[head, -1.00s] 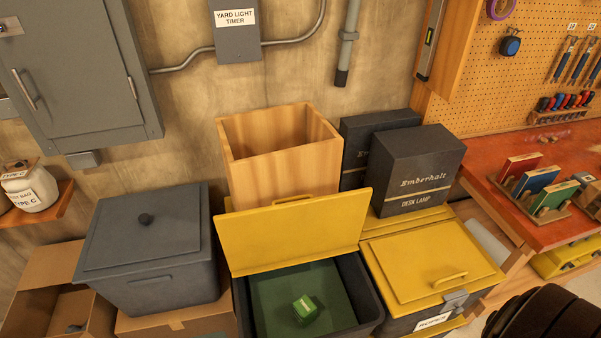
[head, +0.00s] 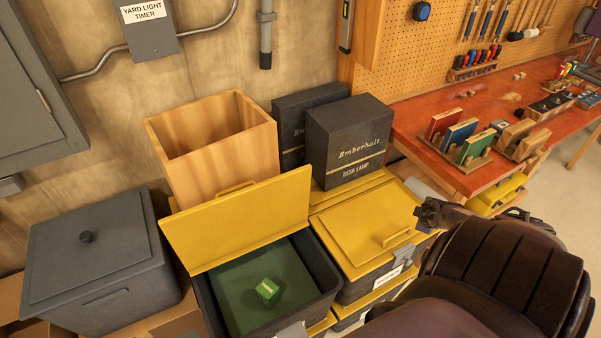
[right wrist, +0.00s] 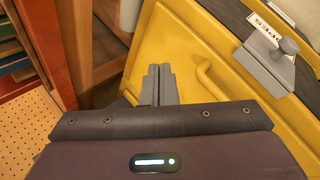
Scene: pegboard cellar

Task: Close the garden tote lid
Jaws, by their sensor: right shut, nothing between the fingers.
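The open dark tote (head: 328,279) stands at the lower middle of the head view. Its yellow lid (head: 240,222) is raised, tilted up at the back. Inside are a green surface and a small green box (head: 267,290). The tote's front label is cut off by the frame edge, so I cannot read its name. My right gripper (head: 428,213) is to the right of this tote, near a neighbouring shut yellow lid. In the right wrist view its fingers (right wrist: 157,84) are together and empty, with that yellow lid (right wrist: 190,62) beyond them. My left gripper is out of view.
The neighbouring yellow-lidded tote (head: 365,238) has a grey latch and a ROPES label. Desk lamp boxes (head: 347,140) and an open wooden box (head: 215,155) stand behind. A grey lidded bin (head: 100,255) is at left, a red workbench (head: 410,113) at right.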

